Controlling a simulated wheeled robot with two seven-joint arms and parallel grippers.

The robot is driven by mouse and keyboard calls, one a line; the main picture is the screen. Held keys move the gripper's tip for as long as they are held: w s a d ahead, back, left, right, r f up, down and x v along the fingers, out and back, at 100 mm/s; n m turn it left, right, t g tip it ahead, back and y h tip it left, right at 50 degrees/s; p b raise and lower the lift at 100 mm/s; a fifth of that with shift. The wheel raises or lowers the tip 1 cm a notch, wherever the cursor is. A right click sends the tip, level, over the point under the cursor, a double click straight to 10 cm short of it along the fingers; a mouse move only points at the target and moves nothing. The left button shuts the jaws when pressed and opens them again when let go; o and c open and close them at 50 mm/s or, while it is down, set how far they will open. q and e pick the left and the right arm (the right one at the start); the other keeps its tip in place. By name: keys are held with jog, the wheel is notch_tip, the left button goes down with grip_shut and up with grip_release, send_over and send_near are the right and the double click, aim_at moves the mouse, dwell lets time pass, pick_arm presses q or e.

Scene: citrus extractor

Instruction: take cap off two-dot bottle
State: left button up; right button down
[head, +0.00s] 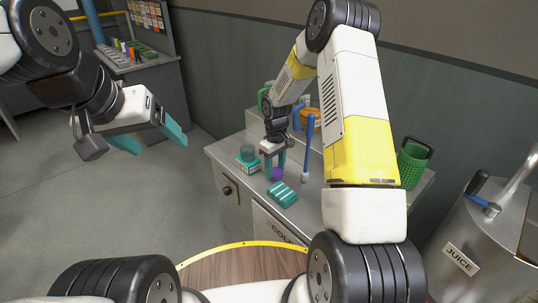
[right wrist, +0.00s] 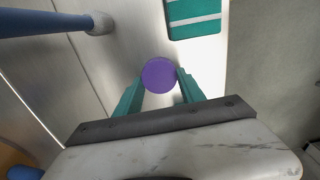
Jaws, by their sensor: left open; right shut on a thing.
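A purple round-topped thing (head: 277,174) is low over the counter, between the fingertips of my right gripper (head: 275,163). In the right wrist view its flat purple disc (right wrist: 159,75) shows from above, with one teal finger of my right gripper (right wrist: 160,88) on each side, shut on it. I cannot tell whether it is a cap alone or a cap on a bottle; no dots show. My left gripper (head: 149,143) is open and empty, its teal fingers apart, over the floor left of the counter.
A teal block with pale stripes (head: 283,193) lies in front of the purple thing. A blue post (head: 309,143) rises at right. A green basket (head: 411,166) and a metal juice tank (head: 468,245) are farther right.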

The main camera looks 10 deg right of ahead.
jog(key=shift+f, duration=0.1)
jog(key=c, duration=0.7)
grip_release()
notch_tip(320, 180, up, 12)
notch_tip(320, 180, up, 9)
jog(key=m+t, duration=0.1)
send_over(275, 171)
jog(key=s, duration=0.4)
jog(key=s+r+m+t, duration=0.1)
jog(key=s+r, duration=0.3)
jog(key=s, duration=0.4)
jog(key=s+d+r+m+t+y, duration=0.1)
jog(key=s+r, duration=0.3)
jog(key=s, duration=0.4)
jog(key=s+r+m+t+y, duration=0.1)
jog(key=s+r+m+t, duration=0.2)
jog(key=s, duration=0.5)
jog(key=shift+s+d+r+m, duration=0.15)
jog(key=shift+r+m, duration=0.15)
jog(key=shift+r, duration=0.45)
